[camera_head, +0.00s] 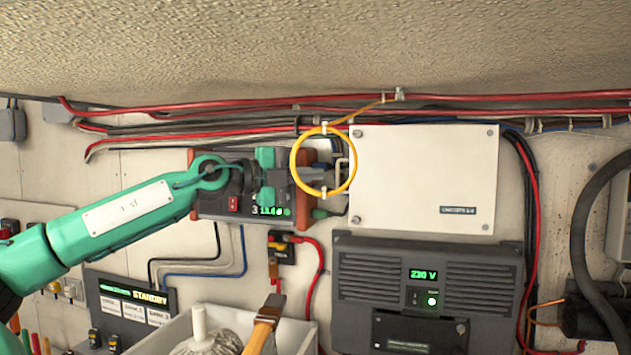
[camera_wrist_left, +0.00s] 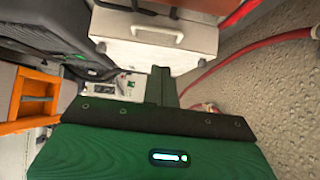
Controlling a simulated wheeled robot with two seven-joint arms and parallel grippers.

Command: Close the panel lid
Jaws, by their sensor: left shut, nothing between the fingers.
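The white panel (camera_head: 425,178), with corner screws and a small label, is on the wall right of centre in the head view. A pale handle (camera_head: 341,172) shows at its left edge; I cannot tell how far the lid stands open. My left gripper (camera_head: 322,178) is shut and empty, just left of the panel, its tips partly behind a yellow cable loop (camera_head: 296,160). In the left wrist view the shut fingers (camera_wrist_left: 161,84) point towards a white box (camera_wrist_left: 150,53) with a handle (camera_wrist_left: 157,35). Contact is unclear. My right gripper is not in view.
The yellow loop hangs around the gripper's tip area. A dark unit reading 230 V (camera_head: 430,290) is below the panel. Red cables (camera_head: 470,98) run above it, and a thick black hose (camera_head: 583,220) curves at the right. An open bin (camera_head: 308,338) is at the bottom.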

